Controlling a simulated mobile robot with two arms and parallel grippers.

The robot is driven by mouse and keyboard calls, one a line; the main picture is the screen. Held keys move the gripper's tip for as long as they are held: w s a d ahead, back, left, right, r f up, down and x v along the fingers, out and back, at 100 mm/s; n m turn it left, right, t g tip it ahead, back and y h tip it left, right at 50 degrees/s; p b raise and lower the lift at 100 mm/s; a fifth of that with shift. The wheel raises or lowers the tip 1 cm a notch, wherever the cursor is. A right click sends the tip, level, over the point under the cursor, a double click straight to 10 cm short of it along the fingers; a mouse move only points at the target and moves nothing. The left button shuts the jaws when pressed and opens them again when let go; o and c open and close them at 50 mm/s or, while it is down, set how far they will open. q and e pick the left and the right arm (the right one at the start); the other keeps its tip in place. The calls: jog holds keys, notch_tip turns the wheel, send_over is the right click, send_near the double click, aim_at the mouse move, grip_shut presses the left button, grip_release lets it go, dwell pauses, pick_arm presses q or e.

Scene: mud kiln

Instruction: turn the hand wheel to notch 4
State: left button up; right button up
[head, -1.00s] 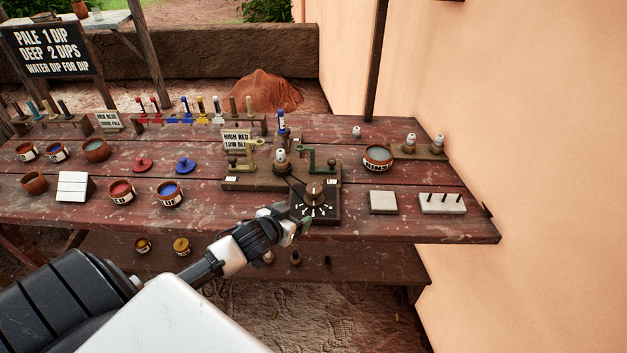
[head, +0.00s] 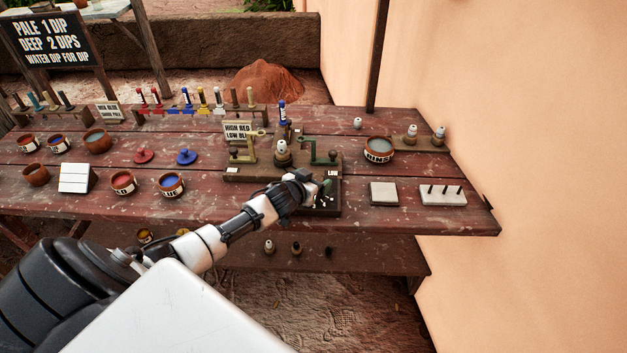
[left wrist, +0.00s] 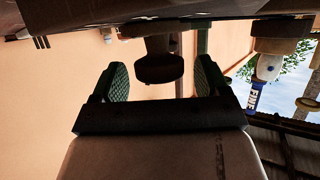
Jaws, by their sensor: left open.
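The hand wheel (left wrist: 160,68) shows in the left wrist view as a dark round knob, seen between my two green fingers, with a gap on both sides. In the head view it is mostly hidden behind my left gripper (head: 318,190). Its dark base plate (head: 328,207) with white notch marks shows partly past the gripper. My left gripper also shows in the left wrist view (left wrist: 161,80), open and empty. I cannot tell how deep the wheel sits between the fingers, or which notch it points to. My right gripper is not in view.
A wooden stand with a green bracket (head: 318,157) and a white-topped peg (head: 282,153) rises behind the wheel. A pale tile (head: 383,194) and a pegged block (head: 443,194) lie to the right. A blue pot (head: 171,186) stands left.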

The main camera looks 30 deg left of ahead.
pick_arm(q)
jog(key=c, duration=0.9)
jog(key=shift+d+f+n+y, duration=0.1)
jog(key=shift+n+y, duration=0.2)
jog(key=shift+d+f+n+y+b, duration=0.1)
jog(key=shift+n+y+b, duration=0.4)
jog(key=shift+y, duration=0.2)
jog(key=shift+w+n+g+y+b, duration=0.1)
jog(key=shift+n+g+y+b, duration=0.3)
jog(key=shift+n+y+b, duration=0.25)
jog(key=n+g+y+b, duration=0.1)
jog(key=n+y+b, duration=0.1)
jog(key=shift+y+b, duration=0.25)
jog(key=shift+b, duration=0.05)
jog(key=shift+n+y+b, duration=0.4)
jog(key=shift+n, duration=0.05)
